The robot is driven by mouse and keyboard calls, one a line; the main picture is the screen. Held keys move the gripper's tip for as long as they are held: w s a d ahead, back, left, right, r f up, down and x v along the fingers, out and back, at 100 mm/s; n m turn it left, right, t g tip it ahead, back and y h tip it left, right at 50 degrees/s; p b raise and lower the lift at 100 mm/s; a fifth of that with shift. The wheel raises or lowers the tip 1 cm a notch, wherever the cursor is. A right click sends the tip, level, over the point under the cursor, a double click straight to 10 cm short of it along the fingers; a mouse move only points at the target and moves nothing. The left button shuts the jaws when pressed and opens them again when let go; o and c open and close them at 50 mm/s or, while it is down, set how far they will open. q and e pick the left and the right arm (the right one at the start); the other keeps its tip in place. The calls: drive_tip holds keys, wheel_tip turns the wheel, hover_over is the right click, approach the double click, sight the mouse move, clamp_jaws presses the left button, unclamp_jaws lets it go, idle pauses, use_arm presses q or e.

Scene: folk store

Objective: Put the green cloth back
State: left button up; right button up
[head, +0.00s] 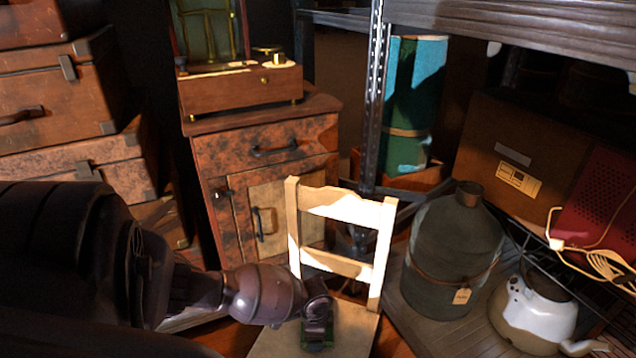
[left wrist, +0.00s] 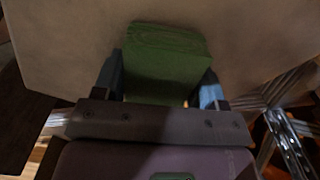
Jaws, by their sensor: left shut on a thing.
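The green cloth (left wrist: 165,62) is a folded, block-like bundle between the two fingers of my left gripper (left wrist: 160,92) in the left wrist view. The gripper is shut on it. In the head view my left gripper (head: 317,338) points down over the seat of a pale wooden chair (head: 272,338), and only a sliver of green shows under it. The pale seat also fills the background of the left wrist view (left wrist: 265,40). I cannot tell whether the cloth touches the seat. My right gripper is in neither view.
The chair's backrest (head: 345,205) rises just behind my gripper. A brown cabinet (head: 265,140) stands behind to the left, beside stacked suitcases (head: 60,100). To the right, a dark jug (head: 450,255) and a white pot (head: 535,310) stand near a metal shelf post (head: 374,100).

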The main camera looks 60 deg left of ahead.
use_arm(q)
drive_tip(key=shift+w+r, duration=0.1)
drive_tip(key=shift+f, duration=0.25)
drive_tip(key=o, duration=1)
drive_tip(key=shift+r, duration=0.15)
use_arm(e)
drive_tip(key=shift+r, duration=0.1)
use_arm(q)
drive_tip(key=shift+r, duration=0.35)
wheel_tip(320, 180, up, 12)
drive_tip(key=p, duration=0.5)
drive_tip(key=shift+f, duration=0.25)
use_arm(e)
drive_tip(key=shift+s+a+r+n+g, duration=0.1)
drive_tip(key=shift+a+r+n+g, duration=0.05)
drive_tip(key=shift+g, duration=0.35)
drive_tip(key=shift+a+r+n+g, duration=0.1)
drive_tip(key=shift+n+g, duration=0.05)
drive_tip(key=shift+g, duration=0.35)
